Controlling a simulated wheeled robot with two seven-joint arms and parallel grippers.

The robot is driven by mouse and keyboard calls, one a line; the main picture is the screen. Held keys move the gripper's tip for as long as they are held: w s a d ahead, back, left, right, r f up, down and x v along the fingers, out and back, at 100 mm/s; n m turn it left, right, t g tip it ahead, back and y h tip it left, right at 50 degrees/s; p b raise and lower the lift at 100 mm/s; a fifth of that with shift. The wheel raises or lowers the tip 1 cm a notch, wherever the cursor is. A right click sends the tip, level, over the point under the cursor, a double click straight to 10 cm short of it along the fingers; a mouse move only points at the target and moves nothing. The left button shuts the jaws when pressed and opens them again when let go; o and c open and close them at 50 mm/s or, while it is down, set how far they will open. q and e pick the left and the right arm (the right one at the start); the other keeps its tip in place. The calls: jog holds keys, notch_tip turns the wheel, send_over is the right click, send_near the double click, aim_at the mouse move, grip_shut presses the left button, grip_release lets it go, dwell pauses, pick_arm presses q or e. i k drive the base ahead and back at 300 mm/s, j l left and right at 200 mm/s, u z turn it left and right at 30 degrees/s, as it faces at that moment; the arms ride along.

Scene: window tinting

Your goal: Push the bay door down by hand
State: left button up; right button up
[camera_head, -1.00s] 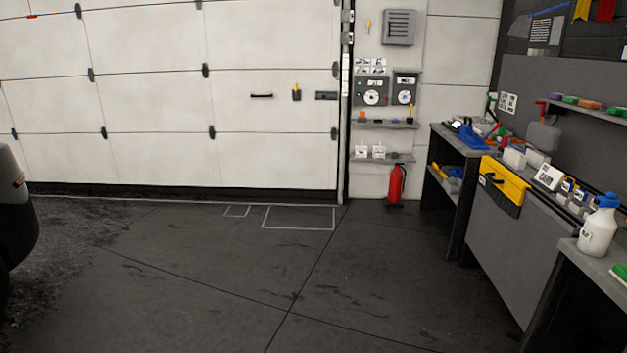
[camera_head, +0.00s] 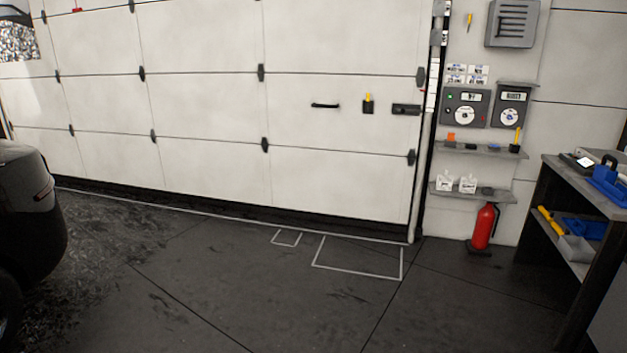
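The white sectional bay door (camera_head: 205,105) fills the left and middle of the head view. Its bottom edge is close to the dark floor, with a dark strip below the white panels; I cannot tell whether it touches the floor. A black handle (camera_head: 325,105) is on a lower panel, toward the door's right side. A small black holder with a yellow item (camera_head: 368,104) and a dark latch-like fitting (camera_head: 406,109) are to the right of the handle. Neither of my grippers shows in this view.
A dark car (camera_head: 30,215) stands at the left edge. A red fire extinguisher (camera_head: 484,228), wall shelves (camera_head: 480,150) and control boxes (camera_head: 466,108) are right of the door. A workbench (camera_head: 575,175) stands at the far right. The floor (camera_head: 250,290) before the door is clear.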

aim_at(265, 137)
jog(key=i+j+u, duration=0.2)
jog(key=i, duration=0.5)
jog(key=i+l+u, duration=0.1)
jog(key=i+u, duration=0.15)
jog(key=i, duration=0.45)
jog(key=i+l+u, duration=0.2)
jog(key=i, duration=0.45)
jog(key=i+z, duration=0.2)
jog(key=i, duration=0.3)
jog(key=i+j+z, duration=0.25)
jog(key=i, duration=0.2)
jog(key=i+j+z, duration=0.2)
jog(key=i, duration=0.3)
jog(key=i+j+z, duration=0.25)
jog(key=i, duration=0.2)
